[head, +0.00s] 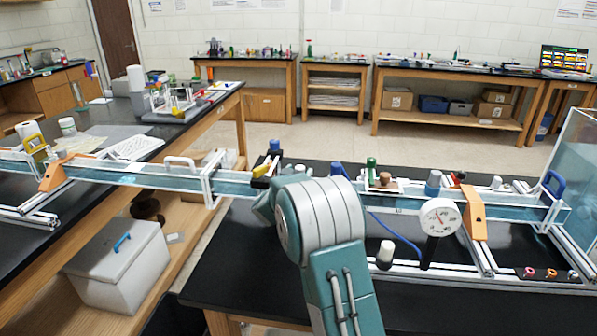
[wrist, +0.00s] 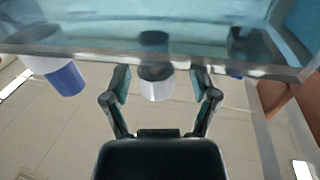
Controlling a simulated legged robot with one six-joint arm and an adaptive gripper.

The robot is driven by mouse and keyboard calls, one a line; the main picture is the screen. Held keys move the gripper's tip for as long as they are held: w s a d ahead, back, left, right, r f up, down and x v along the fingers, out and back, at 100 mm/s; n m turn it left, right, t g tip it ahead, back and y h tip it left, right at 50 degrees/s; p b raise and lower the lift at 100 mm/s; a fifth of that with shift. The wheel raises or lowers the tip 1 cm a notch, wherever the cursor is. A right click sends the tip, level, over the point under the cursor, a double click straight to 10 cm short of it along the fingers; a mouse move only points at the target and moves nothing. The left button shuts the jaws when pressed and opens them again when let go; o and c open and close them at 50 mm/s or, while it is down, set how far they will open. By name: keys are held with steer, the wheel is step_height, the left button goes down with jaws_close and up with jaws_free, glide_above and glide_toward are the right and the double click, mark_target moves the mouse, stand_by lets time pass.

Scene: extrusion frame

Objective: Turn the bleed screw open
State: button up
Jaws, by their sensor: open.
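In the wrist view, my gripper (wrist: 161,80) is open, with one finger on each side of a small knob (wrist: 156,88) with a pale end and a dark body. The knob hangs from a clear bar in this picture and looks like the bleed screw, though no label shows. The fingers appear apart from it. In the head view, my arm's teal and grey links hide the gripper and whatever is in front of it. The clear channel (head: 400,203) runs across the black bench on both sides of my arm.
A blue-and-white fitting (wrist: 66,80) is left of my gripper in the wrist view. In the head view, a round dial gauge (head: 440,217), an orange bracket (head: 474,212), a green-topped fitting (head: 371,165) and a white knob (head: 385,250) stand right of my arm. A blue tube (head: 395,236) runs nearby.

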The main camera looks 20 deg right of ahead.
steer(key=shift+d, duration=0.3)
steer(key=shift+a, duration=0.1)
jaws_close()
steer(key=shift+n+t+y, duration=0.3)
steer(key=shift+t, duration=0.1)
steer(key=n+t+y, duration=0.2)
steer(key=y, duration=0.1)
steer(key=n+t+y, duration=0.2)
steer(key=n+y, duration=0.1)
steer(key=y, duration=0.1)
steer(key=n+t+y, duration=0.1)
steer(key=n+y, duration=0.2)
steer(key=y, duration=0.2)
steer(key=shift+n+y, duration=0.3)
steer(key=shift+n, duration=0.1)
steer(key=shift+n+g+y, duration=0.3)
steer(key=shift+n+y, duration=1.3)
steer(key=shift+y, duration=0.9)
steer(key=shift+r+y, duration=0.1)
steer(key=shift+y, duration=0.2)
